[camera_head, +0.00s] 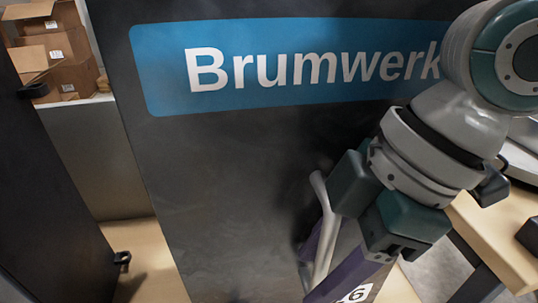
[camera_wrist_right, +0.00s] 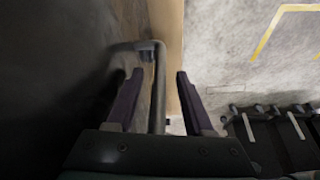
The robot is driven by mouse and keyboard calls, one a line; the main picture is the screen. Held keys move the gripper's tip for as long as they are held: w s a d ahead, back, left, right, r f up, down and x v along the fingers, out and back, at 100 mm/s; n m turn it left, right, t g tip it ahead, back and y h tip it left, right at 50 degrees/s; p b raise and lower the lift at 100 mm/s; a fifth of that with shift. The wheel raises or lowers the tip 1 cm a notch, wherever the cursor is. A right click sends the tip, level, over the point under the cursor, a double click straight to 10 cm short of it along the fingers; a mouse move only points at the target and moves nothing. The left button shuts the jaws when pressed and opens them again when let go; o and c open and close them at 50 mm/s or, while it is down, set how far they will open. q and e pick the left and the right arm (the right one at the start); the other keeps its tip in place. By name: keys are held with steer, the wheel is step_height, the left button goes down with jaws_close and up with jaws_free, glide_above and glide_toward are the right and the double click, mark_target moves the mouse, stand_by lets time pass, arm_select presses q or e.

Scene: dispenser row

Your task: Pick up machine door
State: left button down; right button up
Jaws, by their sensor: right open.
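The machine door (camera_head: 230,190) is a large dark panel with a blue "Brumwerk" sign (camera_head: 310,62), filling the middle of the head view. Its grey bar handle (camera_head: 324,225) stands off the panel at the lower right; it also shows in the right wrist view (camera_wrist_right: 158,95). My right gripper (camera_head: 322,265) has purple fingers, which show in the right wrist view (camera_wrist_right: 159,76) spread on either side of the bar. The bar runs between them with a visible gap to each finger. My left gripper is in neither view.
Another dark panel (camera_head: 50,190) with small black fittings stands at the left. Cardboard boxes (camera_head: 60,50) sit on a ledge behind. A wooden-topped table (camera_head: 495,235) is at the right. Grey floor with a yellow line (camera_wrist_right: 275,30) shows in the wrist view.

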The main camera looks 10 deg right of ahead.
jaws_close()
stand_by(0.3)
stand_by(1.1)
steer(key=shift+r, duration=0.2)
